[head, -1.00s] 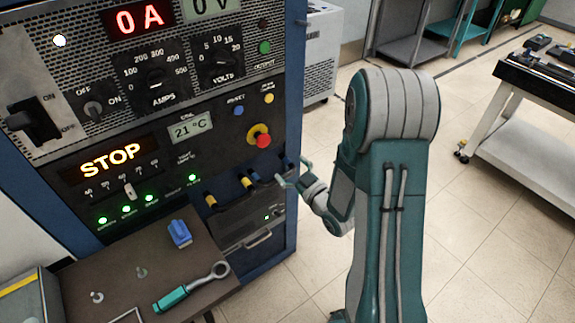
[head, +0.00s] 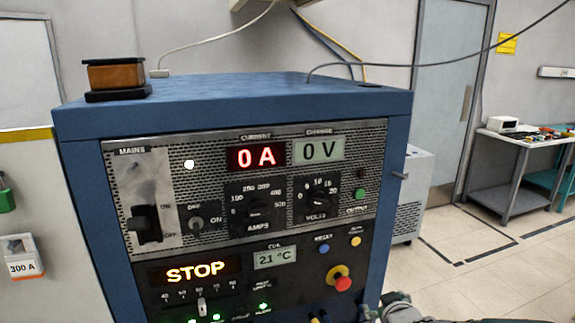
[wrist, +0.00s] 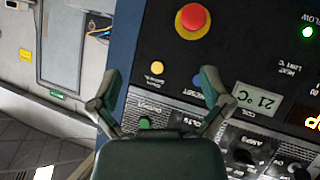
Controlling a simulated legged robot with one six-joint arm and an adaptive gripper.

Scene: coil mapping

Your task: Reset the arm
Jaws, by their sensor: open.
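My gripper (wrist: 160,88) is open and empty in the wrist view, its two fingers spread in front of the power cabinet's panel. The panel shows upside down there, with a red emergency button (wrist: 193,18) on a yellow ring beyond the fingers. A yellow button (wrist: 156,68) shows between the fingers. In the head view, only a piece of my arm (head: 398,306) shows at the bottom edge, right of the cabinet. The blue power cabinet (head: 230,90) reads 0 A, 0 V and STOP, with 21 °C on a small display (head: 274,258).
A box (head: 115,74) sits on the cabinet's top left. A hanging cable (head: 455,60) crosses above the cabinet. A grey unit (head: 412,190) stands behind its right side. Clear tiled floor (head: 490,260) lies to the right, before a bench (head: 510,165).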

